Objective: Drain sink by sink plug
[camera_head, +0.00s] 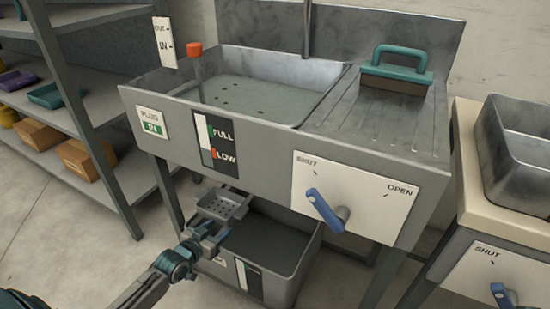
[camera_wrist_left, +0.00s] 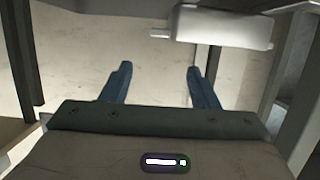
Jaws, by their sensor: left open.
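The grey metal sink (camera_head: 225,112) stands in the middle of the head view. A post with an orange top (camera_head: 195,49), which looks like the sink plug, stands upright at its back left beside an OUT/IN sign (camera_head: 165,42). Murky liquid with several dark specks seems to lie in the basin. A PLUG label (camera_head: 152,122) on the front reads IN. The blue lever (camera_head: 325,210) on the SHUT/OPEN plate points up-left towards SHUT. My left gripper (camera_head: 208,240) is open and empty, low in front of the sink; its fingers (camera_wrist_left: 160,78) show apart in the wrist view.
A perforated tray (camera_head: 222,204) and a grey bin (camera_head: 302,268) sit under the sink. A FULL/LOW gauge (camera_head: 216,145) is on the front. A green-handled brush (camera_head: 398,68) lies on the drainboard. Shelves (camera_head: 95,105) stand left, a second basin (camera_head: 520,150) right.

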